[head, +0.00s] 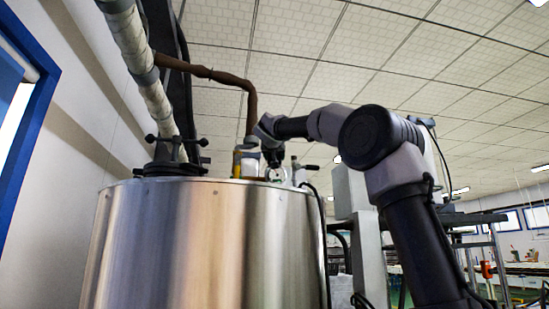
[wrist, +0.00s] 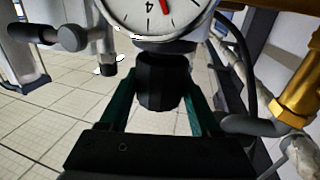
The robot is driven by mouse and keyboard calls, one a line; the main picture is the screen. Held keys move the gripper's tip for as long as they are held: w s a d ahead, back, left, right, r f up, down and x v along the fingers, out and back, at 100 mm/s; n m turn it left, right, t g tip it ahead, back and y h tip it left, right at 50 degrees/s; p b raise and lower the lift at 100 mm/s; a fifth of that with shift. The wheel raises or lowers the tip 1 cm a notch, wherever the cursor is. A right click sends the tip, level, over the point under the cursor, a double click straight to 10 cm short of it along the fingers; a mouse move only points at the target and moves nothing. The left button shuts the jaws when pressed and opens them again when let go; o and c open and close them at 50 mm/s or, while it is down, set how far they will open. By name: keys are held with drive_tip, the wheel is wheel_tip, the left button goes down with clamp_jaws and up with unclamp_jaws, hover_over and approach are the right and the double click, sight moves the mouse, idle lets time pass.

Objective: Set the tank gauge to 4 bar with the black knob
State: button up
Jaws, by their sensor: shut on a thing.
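The black knob (wrist: 162,82) stands between the two green fingers of my gripper (wrist: 160,95) in the wrist view, and the gripper is shut on it. The white tank gauge (wrist: 152,20) is just beyond the knob, cut off by the top edge. Its numeral 4 appears upside down, with part of a red needle close to it. The exact reading cannot be told. In the head view my gripper (head: 272,155) is above the steel tank (head: 215,245), by the small gauge (head: 275,174). The knob cannot be made out there.
A brown pipe (head: 222,76) and a thick wrapped pipe (head: 132,42) run above the tank. A black clamp fitting (head: 172,168) sits on the lid at left. In the wrist view a brass fitting (wrist: 298,92) is close at right and a grey valve part (wrist: 70,38) at left.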

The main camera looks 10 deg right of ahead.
drive_tip(key=shift+m+g+h, duration=0.3)
drive_tip(key=shift+m+h, duration=0.4)
drive_tip(key=shift+h, duration=0.3)
drive_tip(key=o, duration=1.4)
drive_tip(key=v, duration=1.1)
drive_tip(key=shift+w, duration=0.1)
